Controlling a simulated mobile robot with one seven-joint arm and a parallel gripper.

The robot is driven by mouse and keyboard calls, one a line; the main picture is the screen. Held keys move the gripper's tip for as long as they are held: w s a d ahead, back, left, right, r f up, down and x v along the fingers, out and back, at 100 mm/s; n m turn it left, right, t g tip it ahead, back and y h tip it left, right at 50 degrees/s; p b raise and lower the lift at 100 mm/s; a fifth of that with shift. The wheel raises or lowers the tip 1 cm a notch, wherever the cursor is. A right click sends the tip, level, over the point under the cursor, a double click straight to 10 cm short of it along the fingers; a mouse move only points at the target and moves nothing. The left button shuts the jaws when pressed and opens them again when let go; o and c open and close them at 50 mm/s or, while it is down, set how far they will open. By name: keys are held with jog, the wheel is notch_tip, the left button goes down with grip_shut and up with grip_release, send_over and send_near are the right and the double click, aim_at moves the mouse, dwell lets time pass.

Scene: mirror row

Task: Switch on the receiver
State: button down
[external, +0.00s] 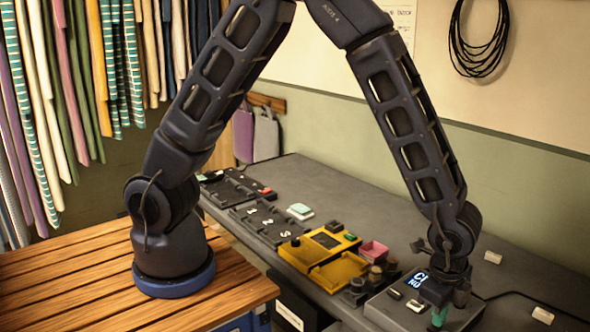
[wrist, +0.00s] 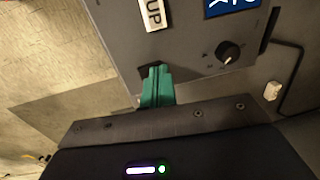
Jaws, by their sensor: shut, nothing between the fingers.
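A grey box with a blue lettered label, which looks like the receiver (external: 385,306), sits at the near right end of the grey bench. My gripper (external: 440,316) is at the box's right front part in the external view. Its teal fingers (wrist: 158,72) are shut and empty, over the box's edge beside a small dark part (wrist: 148,73). I cannot tell whether they touch the box.
A yellow tray (external: 340,272), a pink box (external: 373,250) and dark knob-like items (external: 356,290) stand left of the receiver. Black numbered trays (external: 262,222) lie farther back. A dark cable (wrist: 297,75) and small white blocks (external: 493,257) are to the right.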

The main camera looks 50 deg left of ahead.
aim_at(432, 329)
jog(key=shift+s+f, duration=0.1)
jog(key=shift+s, duration=0.7)
jog(key=shift+r, duration=0.2)
notch_tip(432, 329, up, 14)
jog(key=s, duration=0.2)
dwell(0.4)
jog(key=shift+w+f, duration=0.1)
jog(key=shift+w, duration=0.1)
jog(key=shift+w, duration=0.55)
jog(key=f, duration=0.4)
jog(key=w+f, duration=0.1)
jog(key=f, duration=0.8)
jog(key=shift+w, duration=0.4)
jog(key=shift+w+f, duration=0.1)
jog(key=shift+f, duration=0.3)
